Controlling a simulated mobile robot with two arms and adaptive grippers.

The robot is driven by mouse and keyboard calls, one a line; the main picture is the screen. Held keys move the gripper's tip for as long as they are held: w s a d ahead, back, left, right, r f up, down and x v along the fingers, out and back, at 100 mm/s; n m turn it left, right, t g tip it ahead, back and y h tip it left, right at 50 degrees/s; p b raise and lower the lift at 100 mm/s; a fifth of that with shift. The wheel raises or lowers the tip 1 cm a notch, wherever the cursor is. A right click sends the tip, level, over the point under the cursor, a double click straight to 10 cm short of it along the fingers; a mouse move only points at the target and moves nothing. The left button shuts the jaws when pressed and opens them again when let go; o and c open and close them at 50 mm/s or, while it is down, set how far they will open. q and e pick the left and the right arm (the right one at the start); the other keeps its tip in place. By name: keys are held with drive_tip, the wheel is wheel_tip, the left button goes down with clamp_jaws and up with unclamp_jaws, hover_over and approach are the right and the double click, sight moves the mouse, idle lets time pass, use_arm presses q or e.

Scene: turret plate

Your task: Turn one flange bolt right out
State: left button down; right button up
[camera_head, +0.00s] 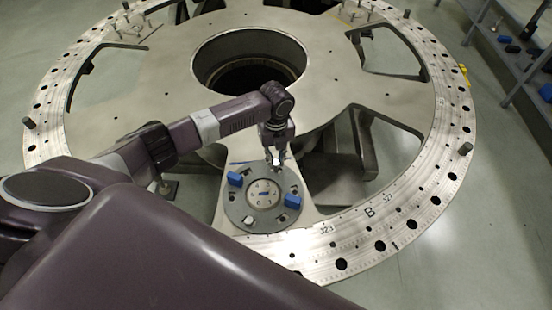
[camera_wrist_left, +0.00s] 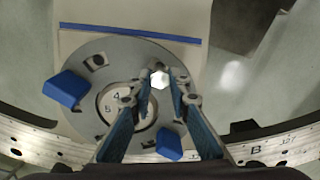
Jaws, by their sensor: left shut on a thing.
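The grey round flange (camera_head: 238,207) lies on the large turret plate (camera_head: 330,60), with a pale numbered disc in its middle. It also shows in the left wrist view (camera_wrist_left: 120,50). My left gripper (camera_head: 276,160) points down at the flange's far edge. In the left wrist view its two fingers (camera_wrist_left: 161,84) are shut on a white hexagonal flange bolt (camera_wrist_left: 160,79). I cannot tell whether the bolt's thread is still in the flange. Another pale bolt head (camera_head: 249,220) shows on the near side of the flange. My right gripper is not in view.
Two blue blocks (camera_head: 235,179) (camera_head: 292,201) sit on the flange on either side of the disc. A blue strip (camera_wrist_left: 130,33) lies beyond it. The plate has large openings and a central hole (camera_head: 250,75). A shelf (camera_head: 515,60) stands at right.

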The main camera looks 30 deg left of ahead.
use_arm(q)
drive_tip(key=shift+n, duration=0.5)
drive_tip(key=shift+r, duration=0.1)
drive_tip(key=shift+r, duration=3.4)
